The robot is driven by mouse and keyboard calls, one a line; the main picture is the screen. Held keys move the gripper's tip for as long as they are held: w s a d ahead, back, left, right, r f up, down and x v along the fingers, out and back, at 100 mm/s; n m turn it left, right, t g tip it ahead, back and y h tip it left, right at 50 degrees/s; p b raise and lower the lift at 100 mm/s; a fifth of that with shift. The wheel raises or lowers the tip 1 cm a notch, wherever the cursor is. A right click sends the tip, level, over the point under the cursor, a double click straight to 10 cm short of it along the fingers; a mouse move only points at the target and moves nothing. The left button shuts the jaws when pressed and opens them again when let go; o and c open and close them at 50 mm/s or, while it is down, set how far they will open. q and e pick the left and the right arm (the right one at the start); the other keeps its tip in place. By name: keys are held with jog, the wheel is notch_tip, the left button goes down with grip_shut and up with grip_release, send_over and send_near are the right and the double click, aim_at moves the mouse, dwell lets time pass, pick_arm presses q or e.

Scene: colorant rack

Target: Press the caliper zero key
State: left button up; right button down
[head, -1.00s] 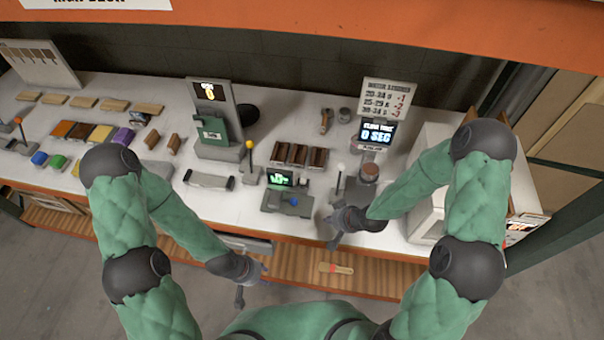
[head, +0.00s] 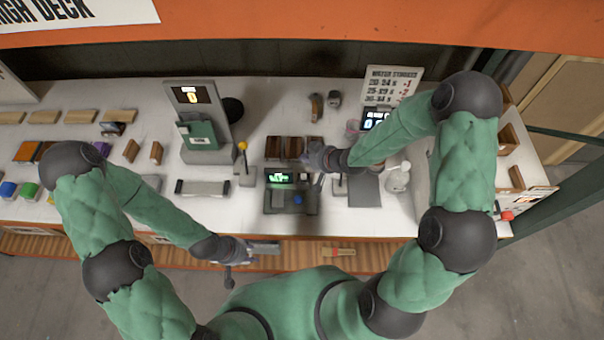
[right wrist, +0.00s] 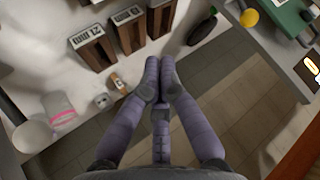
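A grey unit (head: 276,203) with a green lit display (head: 283,177) and a round blue key (head: 298,199) sits near the table's front edge in the head view. It looks like the caliper station; I cannot read a label on the key. My right gripper (head: 314,152) is beyond this unit, close to the dark brown blocks. In the right wrist view its fingertips (right wrist: 160,68) are together with nothing visible between them. My left gripper (head: 246,252) is at the front edge, left of and nearer than the unit; its finger opening is unclear.
Dark brown blocks (head: 285,147) stand behind the unit. A yellow-knobbed lever (head: 243,147) and a green device (head: 200,135) are to its left. A grey pad (head: 365,190) and white-knobbed lever lie right. A wooden stick with a red mark (head: 338,251) lies on the lower shelf.

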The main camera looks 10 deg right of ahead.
aim_at(305, 177)
jog(key=shift+f, duration=0.15)
notch_tip(305, 177, down, 9)
jog(key=b, duration=0.7)
dwell(1.3)
jog(key=shift+f+b, duration=0.25)
jog(key=shift+b, duration=0.25)
jog(key=shift+f+b, duration=0.35)
jog(key=shift+f, duration=0.1)
dwell(0.6)
jog(key=shift+r, duration=0.15)
jog(key=shift+r+p, duration=0.7)
jog(key=shift+r, duration=0.05)
jog(key=shift+r, duration=0.1)
